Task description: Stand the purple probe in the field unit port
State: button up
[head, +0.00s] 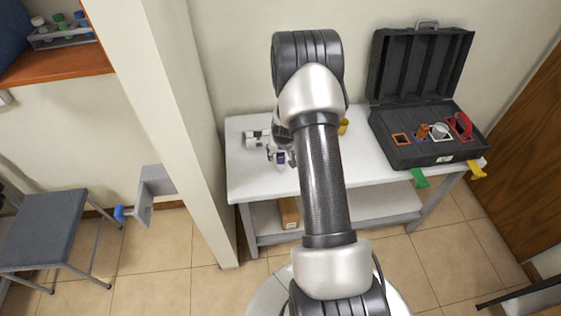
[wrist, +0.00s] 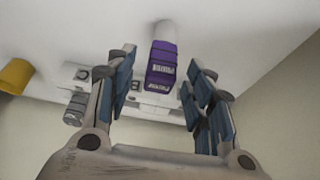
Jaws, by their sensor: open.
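The purple probe (wrist: 161,66) has a purple body with a white printed label and a pale end. It shows between the two fingers of my gripper (wrist: 158,82) in the wrist view. The fingers are spread, with a gap on both sides of the probe. In the head view the probe (head: 280,158) is a small purple patch on the white table, partly hidden by my arm. An open black case (head: 405,155) stands on the table's right side, with several coloured square ports in its front. I cannot tell for certain which thing is the field unit.
A yellow object (head: 343,126) stands behind my arm. A wall column (head: 180,120) stands left.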

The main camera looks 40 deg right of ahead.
jog(key=shift+c, duration=0.2)
grip_shut()
dwell(0.4)
jog(key=shift+r, duration=0.15)
